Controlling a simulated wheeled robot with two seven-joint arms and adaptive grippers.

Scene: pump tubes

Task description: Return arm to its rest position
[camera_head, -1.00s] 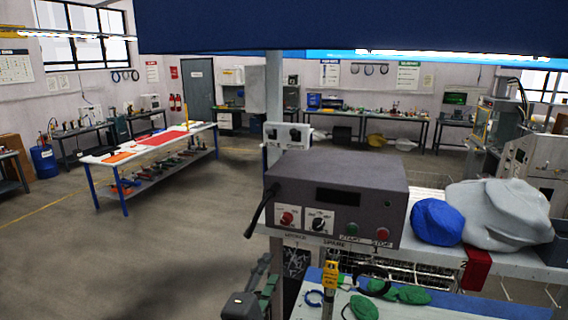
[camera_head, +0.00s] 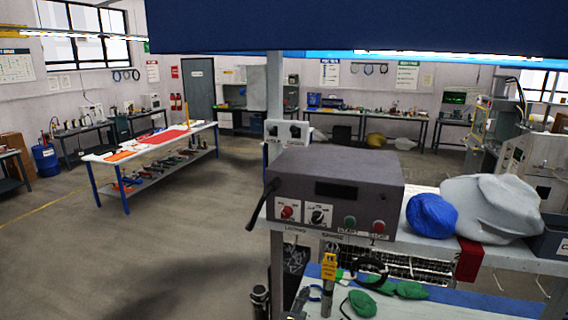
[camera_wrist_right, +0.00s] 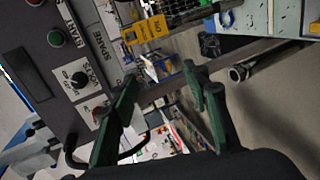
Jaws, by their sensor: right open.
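My right gripper (camera_wrist_right: 163,82) shows in the right wrist view with its green fingers spread apart and nothing between them. The grey control box (camera_wrist_right: 48,70) with its knobs and buttons fills the left of that view, beside the left finger. In the head view the control box (camera_head: 335,190) stands on the shelf at the centre. Only a small dark part of what seems to be my right arm shows at the bottom edge there, below the box. My left gripper is not in view.
A blue cloth bundle (camera_head: 432,215) and a grey bag (camera_head: 492,208) lie right of the box. A yellow-tagged tool (camera_head: 329,275) and green pieces (camera_head: 362,303) are on the blue bench below. A worktable (camera_head: 150,150) stands back left; open floor lies at left.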

